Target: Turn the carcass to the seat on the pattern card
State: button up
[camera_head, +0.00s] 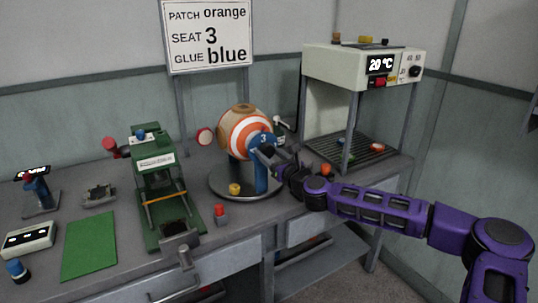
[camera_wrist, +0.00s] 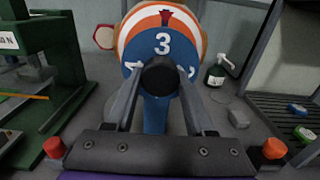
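The pattern card (camera_head: 208,37) on the back wall reads patch orange, seat 3, glue blue. The carcass (camera_head: 231,135) is a ball with orange, white and wood-coloured parts, held in a blue stand on a round grey base. It also shows in the wrist view (camera_wrist: 140,22). On its near side is a blue dial (camera_wrist: 163,58) with a white 3 upright at the top, under a dark red marker (camera_wrist: 166,16). Other dial marks are partly hidden. My gripper (camera_wrist: 160,80) has its fingers against both sides of the black knob (camera_wrist: 160,75) at the dial's centre.
A green press (camera_head: 155,185) stands left of the ball stand, and a pale oven-like unit (camera_head: 362,68) reading 20 °C stands right. A spray bottle (camera_wrist: 216,71) is behind the dial. A yellow cap (camera_head: 235,189) and red button (camera_head: 221,209) sit near the stand.

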jog(key=o, duration=0.4)
jog(key=v, duration=1.7)
jog(key=shift+p, duration=0.45)
jog(key=shift+s+d, duration=0.1)
jog(key=shift+s, duration=0.05)
